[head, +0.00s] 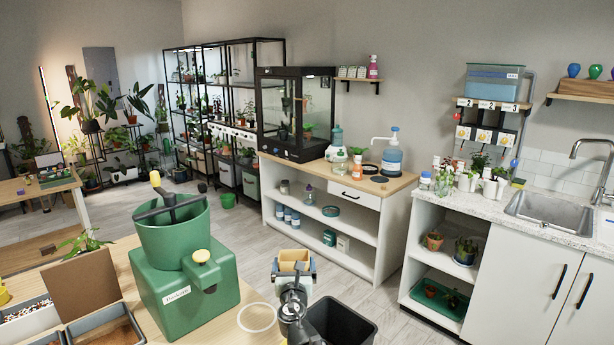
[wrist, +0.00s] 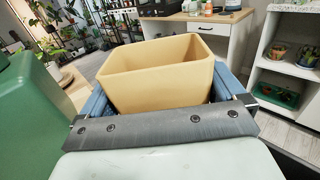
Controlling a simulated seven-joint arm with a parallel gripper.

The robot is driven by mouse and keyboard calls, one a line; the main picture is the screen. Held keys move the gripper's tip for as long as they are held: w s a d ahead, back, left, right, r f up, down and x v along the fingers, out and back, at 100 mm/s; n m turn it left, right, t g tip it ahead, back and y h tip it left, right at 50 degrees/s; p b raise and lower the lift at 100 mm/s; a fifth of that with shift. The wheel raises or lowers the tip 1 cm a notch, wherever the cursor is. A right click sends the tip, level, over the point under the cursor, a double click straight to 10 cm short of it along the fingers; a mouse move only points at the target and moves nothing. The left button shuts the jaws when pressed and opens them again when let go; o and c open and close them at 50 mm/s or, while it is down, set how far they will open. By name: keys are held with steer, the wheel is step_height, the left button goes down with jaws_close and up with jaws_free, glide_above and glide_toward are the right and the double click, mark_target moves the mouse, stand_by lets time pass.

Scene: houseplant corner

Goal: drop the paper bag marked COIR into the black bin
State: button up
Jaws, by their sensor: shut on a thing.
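My gripper (head: 294,275) is shut on a tan open-topped thing (head: 294,255), its blue fingers on either side. The black bin (head: 341,322) stands in the lower middle of the head view, open at the top, just right of my arm. The held thing is above and to the left of the bin, apart from it.
A green machine with a hopper (head: 185,270) stands on the wooden table to the left, near my arm. A white ring (head: 257,318) lies beside it. A white shelf unit (head: 345,225) and a sink counter (head: 480,208) stand beyond. Some floor between is clear.

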steer(key=s+d+r+m+g+h, duration=0.2)
steer(key=s+d+m+g+h, duration=0.1)
steer(key=d+m+h, duration=0.3)
steer(key=s+d+r+m+g+h, duration=0.2)
steer(key=s+d+r+m+h, duration=0.1)
steer(key=d+h, duration=0.45)
step_height(320, 180, down, 6)
steer(key=shift+w+m, duration=0.2)
steer(key=shift+m, duration=0.1)
steer(key=o, duration=1)
steer(key=shift+c, duration=0.2)
steer(key=v, duration=1.3)
steer(key=shift+s+a+r, duration=0.2)
steer(key=shift+s+a, duration=0.05)
steer(key=shift+a, duration=0.05)
